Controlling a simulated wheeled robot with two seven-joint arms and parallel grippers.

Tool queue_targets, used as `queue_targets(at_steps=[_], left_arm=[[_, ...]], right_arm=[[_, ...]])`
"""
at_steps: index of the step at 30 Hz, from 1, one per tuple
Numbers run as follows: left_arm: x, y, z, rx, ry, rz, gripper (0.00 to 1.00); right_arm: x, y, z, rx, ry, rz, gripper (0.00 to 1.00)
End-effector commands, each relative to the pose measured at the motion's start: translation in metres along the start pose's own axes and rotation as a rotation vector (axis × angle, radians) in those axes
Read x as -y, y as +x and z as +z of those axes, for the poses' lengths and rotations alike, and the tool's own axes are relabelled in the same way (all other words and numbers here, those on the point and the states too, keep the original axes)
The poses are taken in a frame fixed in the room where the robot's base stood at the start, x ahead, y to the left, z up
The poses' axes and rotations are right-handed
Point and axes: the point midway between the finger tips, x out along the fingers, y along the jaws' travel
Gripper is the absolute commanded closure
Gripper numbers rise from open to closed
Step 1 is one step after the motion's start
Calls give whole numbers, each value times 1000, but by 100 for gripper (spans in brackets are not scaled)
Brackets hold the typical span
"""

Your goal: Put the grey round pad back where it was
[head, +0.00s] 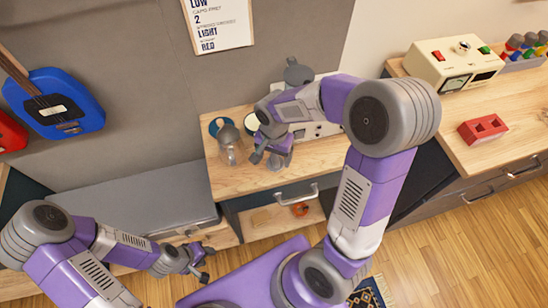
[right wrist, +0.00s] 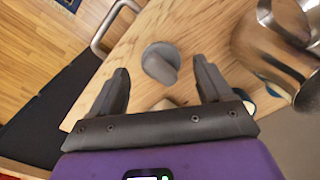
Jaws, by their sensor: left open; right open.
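A grey round pad-like piece (right wrist: 160,62) lies on the wooden counter in the right wrist view, with a stubby grey cylinder rising from it. I cannot tell whether these are one thing or two. My right gripper (right wrist: 160,80) is open, its fingers apart on either side of this piece in the picture, with no contact visible. In the head view my right gripper (head: 267,159) is low over the counter and hides the piece. My left gripper (head: 205,262) is open and empty, low at the left, away from the counter.
A metal jug (right wrist: 282,45) stands close to the right finger; it also shows in the head view (head: 231,147). A blue disc (head: 219,122) is behind it. A drawer (head: 272,217) below stands open with an orange item (head: 299,209) inside. A red block (head: 482,129) lies far right.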

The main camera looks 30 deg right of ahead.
Motion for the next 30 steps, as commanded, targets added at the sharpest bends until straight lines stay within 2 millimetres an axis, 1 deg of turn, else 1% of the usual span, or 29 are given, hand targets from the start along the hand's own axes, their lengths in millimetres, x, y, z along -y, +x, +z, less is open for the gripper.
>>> queue_targets(at_steps=[1, 6, 9, 12, 15, 18, 30], left_arm=[[-2, -7, 0, 0, 0, 0, 57], [-6, -17, 1, 0, 0, 0, 57], [-8, -22, 1, 0, 0, 0, 57], [-9, -25, 1, 0, 0, 0, 57], [-10, -26, 1, 0, 0, 0, 57], [-10, -26, 1, 0, 0, 0, 57], [-10, -26, 1, 0, 0, 0, 57]], right_arm=[[1, -16, 0, -3, 0, -6, 21], [1, -54, 0, -3, -2, -5, 21], [0, -72, 0, -2, -1, -3, 21], [0, -84, 0, -1, -1, -2, 21], [0, -91, 0, 0, -1, -1, 21], [0, -94, 0, 0, -1, -1, 21], [0, -94, 0, 0, -1, 0, 21]])
